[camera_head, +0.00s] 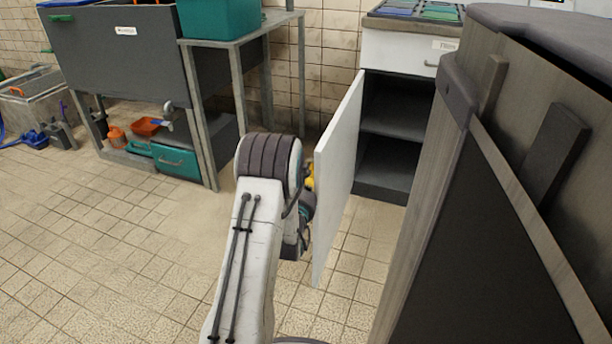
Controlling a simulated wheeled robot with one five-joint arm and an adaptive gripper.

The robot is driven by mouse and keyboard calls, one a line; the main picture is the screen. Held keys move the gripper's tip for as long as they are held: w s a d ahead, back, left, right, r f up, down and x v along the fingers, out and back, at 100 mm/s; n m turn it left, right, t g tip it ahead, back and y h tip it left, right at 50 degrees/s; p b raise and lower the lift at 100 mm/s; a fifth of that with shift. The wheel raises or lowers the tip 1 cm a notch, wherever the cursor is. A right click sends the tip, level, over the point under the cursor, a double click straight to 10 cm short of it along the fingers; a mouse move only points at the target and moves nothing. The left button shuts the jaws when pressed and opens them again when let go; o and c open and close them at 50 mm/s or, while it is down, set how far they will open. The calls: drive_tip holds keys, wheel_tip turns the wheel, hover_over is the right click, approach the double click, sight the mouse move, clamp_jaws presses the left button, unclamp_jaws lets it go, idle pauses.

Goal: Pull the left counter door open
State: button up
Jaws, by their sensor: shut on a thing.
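The white left counter door (338,170) stands swung wide open, hinged at the left side of the counter (397,55), with its free edge towards me. The dark inside of the cabinet, with a shelf (393,122), shows to its right. My gripper (308,200) is at the door's left, outer face, mostly hidden behind my arm. Only dark and yellow bits of it show there. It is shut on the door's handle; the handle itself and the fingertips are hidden.
A grey sink bench (120,60) and a side table with a teal bin (218,18) stand at the back left. Teal boxes (178,160) and orange items lie beneath. The tiled floor (110,260) at left is clear. A large dark body fills the right.

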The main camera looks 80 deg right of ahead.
drive_tip(key=w+a, duration=0.1)
drive_tip(key=a, duration=0.6)
idle(0.7)
